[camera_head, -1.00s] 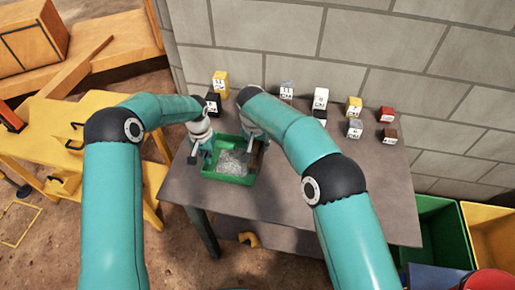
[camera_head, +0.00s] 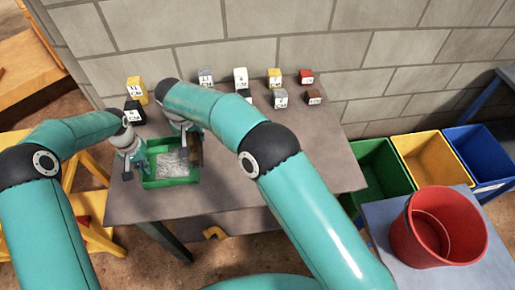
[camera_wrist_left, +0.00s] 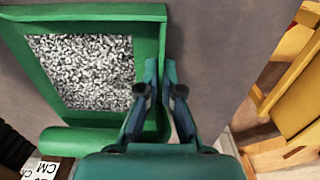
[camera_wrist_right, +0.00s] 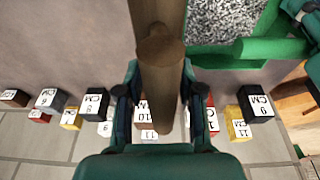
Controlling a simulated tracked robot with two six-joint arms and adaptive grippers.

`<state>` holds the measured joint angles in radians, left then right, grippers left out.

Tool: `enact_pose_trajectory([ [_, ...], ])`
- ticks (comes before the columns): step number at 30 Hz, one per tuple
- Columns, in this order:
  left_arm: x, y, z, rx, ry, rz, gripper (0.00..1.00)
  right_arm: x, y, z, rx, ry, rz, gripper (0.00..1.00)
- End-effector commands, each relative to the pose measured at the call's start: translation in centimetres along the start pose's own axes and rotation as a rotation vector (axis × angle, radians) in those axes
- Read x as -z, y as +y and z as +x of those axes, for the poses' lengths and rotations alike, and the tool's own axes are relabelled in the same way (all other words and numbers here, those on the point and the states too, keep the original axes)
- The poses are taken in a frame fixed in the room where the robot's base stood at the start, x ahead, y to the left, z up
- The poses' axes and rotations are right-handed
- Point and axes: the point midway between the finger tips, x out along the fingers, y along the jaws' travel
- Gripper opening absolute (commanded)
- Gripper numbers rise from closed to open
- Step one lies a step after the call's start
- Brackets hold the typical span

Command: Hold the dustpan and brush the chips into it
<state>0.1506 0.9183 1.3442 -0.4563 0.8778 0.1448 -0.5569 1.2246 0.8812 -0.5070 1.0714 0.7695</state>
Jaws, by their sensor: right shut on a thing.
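The green dustpan (camera_head: 170,182) lies on the grey table and is full of grey chips (camera_head: 172,163). It also shows in the left wrist view (camera_wrist_left: 75,12), with the chips (camera_wrist_left: 82,72) spread across its floor. My left gripper (camera_head: 138,160) is at the dustpan's side wall, one finger on each side of it (camera_wrist_left: 161,70). My right gripper (camera_wrist_right: 160,95) is shut on the brown wooden brush (camera_wrist_right: 160,48), beside the dustpan. The brush (camera_head: 195,150) is partly hidden by my right arm in the head view. I see no loose chips outside the dustpan.
Several small labelled cubes stand along the table's back, including a yellow one (camera_head: 137,90) and a black one (camera_head: 134,113). The table's right part (camera_head: 320,150) is clear. Green (camera_head: 378,170), yellow (camera_head: 425,160) and blue (camera_head: 480,160) bins and a red bucket (camera_head: 438,228) stand at right.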

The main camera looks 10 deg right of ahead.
Motion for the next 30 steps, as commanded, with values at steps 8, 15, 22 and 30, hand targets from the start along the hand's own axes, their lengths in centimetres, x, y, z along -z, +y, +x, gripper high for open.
enact_pose_trajectory([
  [8, -0.1, 0.0, 0.1, 0.000, -0.003, 0.000, 0.32, 0.0, 0.0, -0.1, 0.001, 0.001, 0.000, 0.00],
  [15, 0.0, 0.0, 0.0, 0.000, -0.001, 0.000, 0.35, 0.0, 0.0, -0.1, 0.001, 0.001, 0.000, 0.00],
  [22, 0.1, 0.0, -0.9, 0.001, 0.001, -0.001, 0.35, 0.0, 0.0, -0.1, 0.001, 0.001, 0.000, 0.00],
  [30, 0.2, 0.0, -5.6, 0.001, 0.005, 0.000, 0.35, 0.0, 0.0, -0.1, 0.001, 0.001, 0.000, 0.00],
])
